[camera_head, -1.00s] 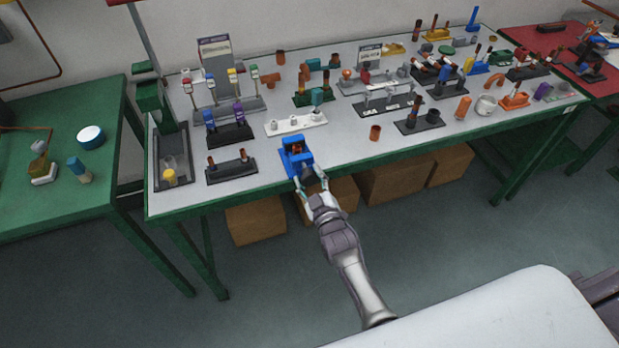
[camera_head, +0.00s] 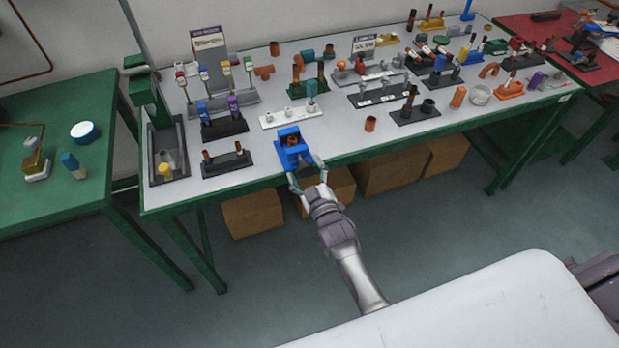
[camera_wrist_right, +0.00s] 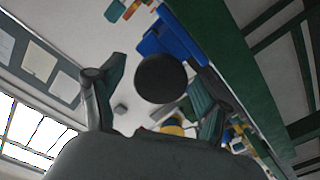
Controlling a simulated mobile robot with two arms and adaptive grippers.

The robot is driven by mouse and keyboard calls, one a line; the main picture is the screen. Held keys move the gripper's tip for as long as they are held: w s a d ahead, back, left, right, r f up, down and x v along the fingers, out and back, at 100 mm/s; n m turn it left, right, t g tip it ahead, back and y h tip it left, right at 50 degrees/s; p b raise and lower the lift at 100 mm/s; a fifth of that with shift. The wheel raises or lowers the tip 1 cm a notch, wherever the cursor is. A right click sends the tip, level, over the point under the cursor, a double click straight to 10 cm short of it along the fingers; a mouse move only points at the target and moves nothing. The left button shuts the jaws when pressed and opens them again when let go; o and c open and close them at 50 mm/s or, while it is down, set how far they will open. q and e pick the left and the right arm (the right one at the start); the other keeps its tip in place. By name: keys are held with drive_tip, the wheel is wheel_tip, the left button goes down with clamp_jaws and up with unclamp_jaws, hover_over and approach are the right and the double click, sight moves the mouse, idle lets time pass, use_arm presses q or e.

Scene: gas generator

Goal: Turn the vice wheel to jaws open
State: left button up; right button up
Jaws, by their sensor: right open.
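The blue vice (camera_head: 284,158) stands at the front edge of the grey-topped table, with a copper-coloured piece in its top. In the right wrist view the vice (camera_wrist_right: 178,36) lies beyond a round black wheel (camera_wrist_right: 160,78). My right gripper (camera_head: 307,171) is at the front of the vice, its fingers spread. In the right wrist view my right gripper (camera_wrist_right: 162,90) has one finger on each side of the wheel, with visible gaps, so it looks around the wheel without holding it. The wheel is not clear in the head view. My left gripper is out of view.
A black stand with copper pins (camera_head: 227,163) is left of the vice, a white block (camera_head: 291,115) behind it. A loose copper cylinder (camera_head: 370,123) stands to its right. Cardboard boxes (camera_head: 253,214) sit below the table. A green table (camera_head: 60,190) is at far left.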

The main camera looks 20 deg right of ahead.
drive_tip(key=s, duration=1.1)
drive_tip(key=shift+s+d, duration=0.2)
drive_tip(key=shift+s, duration=0.2)
drive_tip(key=shift+f, duration=0.15)
drive_tip(key=s+a+f+m+g, duration=0.1)
drive_tip(key=s+f+g, duration=0.45)
drive_tip(key=f, duration=0.75)
drive_tip(key=s+f+m+g, duration=0.1)
drive_tip(key=s+f+g, duration=0.2)
drive_tip(key=s+f, duration=0.75)
drive_tip(key=s+d+f+m+g, duration=0.1)
drive_tip(key=s+d+f+g, duration=0.2)
drive_tip(key=s+f, duration=0.5)
drive_tip(key=s+d+f+g, duration=0.4)
drive_tip(key=s+f, duration=0.4)
drive_tip(key=s, duration=0.7)
drive_tip(key=shift+m+g+h, duration=0.3)
drive_tip(key=shift+m+g, duration=0.1)
drive_tip(key=shift+g, duration=0.35)
drive_tip(key=shift+s, duration=0.1)
